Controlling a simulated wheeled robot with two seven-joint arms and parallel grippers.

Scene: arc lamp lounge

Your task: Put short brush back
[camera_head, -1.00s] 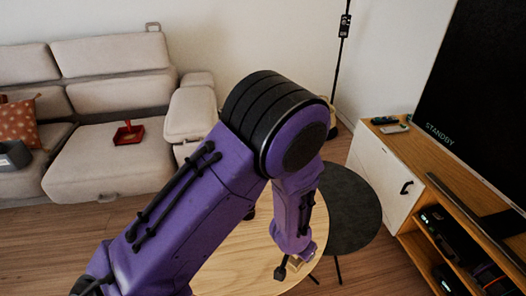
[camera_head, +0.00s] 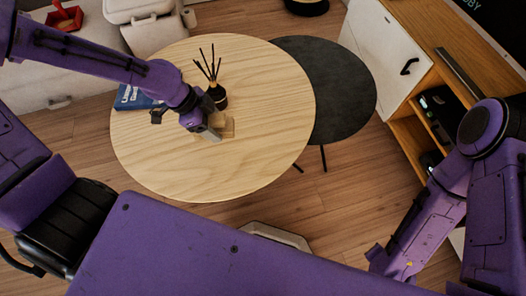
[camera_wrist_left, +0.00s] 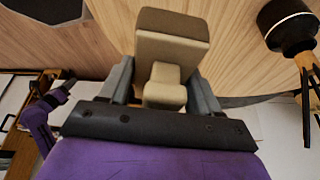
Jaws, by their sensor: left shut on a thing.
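A small beige, stepped block with a darker brown end, which I take for the short brush (camera_wrist_left: 172,48), is between the fingers of my left gripper (camera_wrist_left: 165,92). Its narrow part is held and its wider head points away from me. In the head view my left gripper (camera_head: 214,132) is over the round wooden table (camera_head: 265,150), with the brush (camera_head: 228,127) at its tip. I cannot tell whether the brush touches the tabletop. My right arm hangs at the right, its fingers hidden from view.
A reed diffuser (camera_head: 217,95) stands close behind my left gripper. A blue book (camera_head: 135,97) lies at the table's left edge. A dark round table (camera_head: 342,95) adjoins on the right. A red thing (camera_head: 65,18) sits on the sofa. The tabletop's right and front are clear.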

